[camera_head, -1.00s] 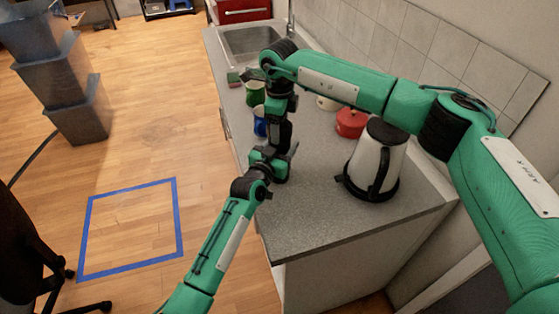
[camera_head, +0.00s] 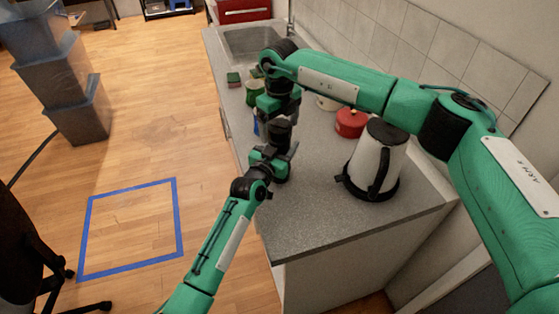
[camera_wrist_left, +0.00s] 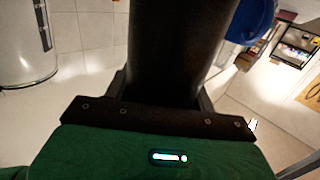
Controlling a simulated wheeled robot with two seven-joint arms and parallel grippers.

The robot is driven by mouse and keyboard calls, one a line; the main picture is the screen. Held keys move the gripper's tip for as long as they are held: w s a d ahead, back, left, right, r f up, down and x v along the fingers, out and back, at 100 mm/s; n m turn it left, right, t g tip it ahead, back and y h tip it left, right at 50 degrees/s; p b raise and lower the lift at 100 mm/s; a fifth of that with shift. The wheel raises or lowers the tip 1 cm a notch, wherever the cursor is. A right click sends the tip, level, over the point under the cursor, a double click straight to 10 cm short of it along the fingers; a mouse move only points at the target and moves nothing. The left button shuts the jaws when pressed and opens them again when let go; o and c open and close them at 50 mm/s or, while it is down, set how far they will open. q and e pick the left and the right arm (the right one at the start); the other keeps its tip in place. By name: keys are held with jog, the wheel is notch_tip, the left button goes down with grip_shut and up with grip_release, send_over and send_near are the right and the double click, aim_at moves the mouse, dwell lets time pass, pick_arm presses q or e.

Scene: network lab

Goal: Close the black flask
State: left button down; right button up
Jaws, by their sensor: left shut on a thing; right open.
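The black flask (camera_wrist_left: 180,45) fills the upper middle of the left wrist view as a dark cylinder. My left gripper (camera_wrist_left: 162,92) is shut on it, with a finger at each side. In the head view the flask (camera_head: 280,131) stands as a short dark stretch between my two grippers. My left gripper (camera_head: 271,163) is at its lower part, over the grey counter. My right gripper (camera_head: 279,116) is open, pointing down at the flask's top. The flask's top and any lid are hidden by the right gripper and arm.
A white kettle (camera_head: 376,160) with black base and handle stands on the counter (camera_head: 310,215) at the right. The sink (camera_head: 250,42) is behind.

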notch_tip(320, 180, up, 12)
dwell(0.4)
jog(key=shift+f, duration=0.1)
pick_arm(q)
jog(key=shift+c, duration=2.1)
grip_release()
jog(key=shift+s+a+f, duration=0.15)
jog(key=shift+s+a, duration=0.15)
jog(key=shift+s, duration=0.25)
pick_arm(e)
notch_tip(320, 180, down, 3)
jog(key=b, duration=0.3)
jog(key=shift+f, duration=0.1)
pick_arm(q)
jog(key=v, duration=1.2)
jog(key=shift+s, duration=0.25)
jog(key=shift+a, duration=0.1)
